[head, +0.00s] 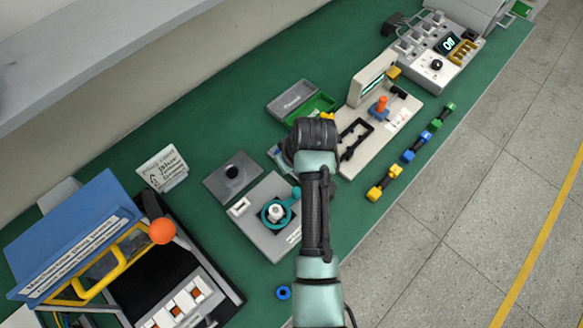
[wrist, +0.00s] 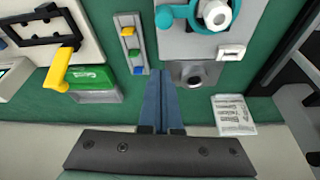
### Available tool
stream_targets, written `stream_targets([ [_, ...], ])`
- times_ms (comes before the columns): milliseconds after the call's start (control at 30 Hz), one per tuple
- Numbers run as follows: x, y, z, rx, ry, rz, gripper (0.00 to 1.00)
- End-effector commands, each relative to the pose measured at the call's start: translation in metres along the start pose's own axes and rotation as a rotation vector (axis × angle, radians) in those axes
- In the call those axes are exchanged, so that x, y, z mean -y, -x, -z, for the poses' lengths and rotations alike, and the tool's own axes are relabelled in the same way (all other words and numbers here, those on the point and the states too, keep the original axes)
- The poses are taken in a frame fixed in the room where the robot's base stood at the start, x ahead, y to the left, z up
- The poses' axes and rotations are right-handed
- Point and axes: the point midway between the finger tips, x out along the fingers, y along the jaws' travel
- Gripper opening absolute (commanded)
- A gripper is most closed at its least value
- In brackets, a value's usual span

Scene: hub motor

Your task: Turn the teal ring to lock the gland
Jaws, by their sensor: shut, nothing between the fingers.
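The teal ring (head: 267,221) sits around a white, round gland (head: 276,212) on a grey plate (head: 264,244), left of my arm in the head view. A teal lug sticks out from the ring. In the wrist view, the teal ring (wrist: 234,14) and the gland (wrist: 216,14) are at the top edge, partly cut off, with the lug to the left. My gripper (wrist: 161,74) is shut and empty. Its blue fingers point toward the gap between the grey plate and a narrow strip of coloured pieces, apart from the ring. The head view hides the fingertips behind the arm.
A grey block with a dark round hole (wrist: 194,72) adjoins the plate. A white printed card (head: 163,169) stands nearby. A blue-lidded case with an orange ball (head: 162,231) is at left. A fixture with a black frame (head: 355,138) stands at right. A blue ring (head: 283,292) lies near the front edge.

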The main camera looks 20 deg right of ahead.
Motion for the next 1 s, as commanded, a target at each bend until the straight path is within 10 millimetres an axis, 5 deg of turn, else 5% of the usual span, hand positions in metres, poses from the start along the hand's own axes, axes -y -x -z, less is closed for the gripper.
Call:
stream_targets([
  [400, 0.001, -0.067, 0.000, 0.000, 0.000, 0.001, 0.00],
  [700, 0.000, -0.051, -0.034, -0.001, 0.000, -0.001, 0.00],
  [1000, 0.000, -0.051, -0.038, -0.002, 0.000, -0.001, 0.00],
])
